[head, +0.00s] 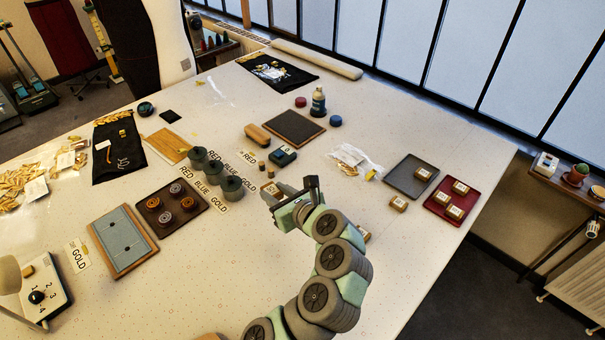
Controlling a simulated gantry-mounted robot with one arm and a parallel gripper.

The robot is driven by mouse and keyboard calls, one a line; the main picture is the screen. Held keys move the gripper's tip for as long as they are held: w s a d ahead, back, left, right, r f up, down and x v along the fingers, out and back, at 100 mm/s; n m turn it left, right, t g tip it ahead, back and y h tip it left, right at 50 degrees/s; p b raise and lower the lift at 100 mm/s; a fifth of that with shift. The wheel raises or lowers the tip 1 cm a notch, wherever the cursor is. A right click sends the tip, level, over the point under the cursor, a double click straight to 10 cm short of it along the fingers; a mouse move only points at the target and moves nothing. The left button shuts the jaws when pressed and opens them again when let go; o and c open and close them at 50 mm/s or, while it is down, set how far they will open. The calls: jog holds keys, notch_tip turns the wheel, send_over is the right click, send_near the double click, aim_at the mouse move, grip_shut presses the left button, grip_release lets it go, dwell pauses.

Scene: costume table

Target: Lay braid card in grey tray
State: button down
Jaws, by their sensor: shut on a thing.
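The grey tray (399,180) lies flat at the right side of the table, with one small tan block with a white label (424,174) in its upper right part. My gripper (287,196) is over the middle of the table, well left of the grey tray. It is shut on a small pale tan piece (284,188), which shows only in part beside the fingers. I cannot tell for sure whether this is the braid card. Another labelled tan block (398,204) lies on the table just below the grey tray.
A red tray (434,206) with several labelled blocks stands right of the grey tray. A clear bag (350,158) lies left of it. Grey cylinders (231,187) stand left of my gripper. The front right of the table is clear.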

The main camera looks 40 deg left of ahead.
jog(key=w+d+f+m+t+h, duration=0.3)
jog(key=d, duration=0.5)
jog(key=w+d+f+m+t+h, duration=0.2)
jog(key=w+d+m+t+h, duration=0.15)
jog(key=d, duration=0.45)
jog(key=w+d+f+m+t+h, duration=0.2)
jog(key=w+d+f+m, duration=0.15)
jog(key=d, duration=0.55)
jog(key=s+d+f+m+h, duration=0.1)
jog(key=d, duration=0.2)
jog(key=s+d+f+m+h, duration=0.1)
jog(key=d+h, duration=0.1)
jog(key=d, duration=0.2)
jog(key=s+d+f+m+h, duration=0.1)
jog(key=d+f+m, duration=0.1)
jog(key=d, duration=0.2)
jog(key=shift+s+d+t, duration=0.2)
jog(key=shift+s+t, duration=0.05)
jog(key=shift+t, duration=0.1)
jog(key=s+r+p, duration=0.5)
jog(key=r+p, duration=0.3)
jog(key=p, duration=0.2)
jog(key=s+r+p, duration=0.5)
jog(key=r+p, duration=0.3)
jog(key=p, duration=0.2)
jog(key=shift+d+r, duration=0.2)
jog(key=shift+d, duration=0.1)
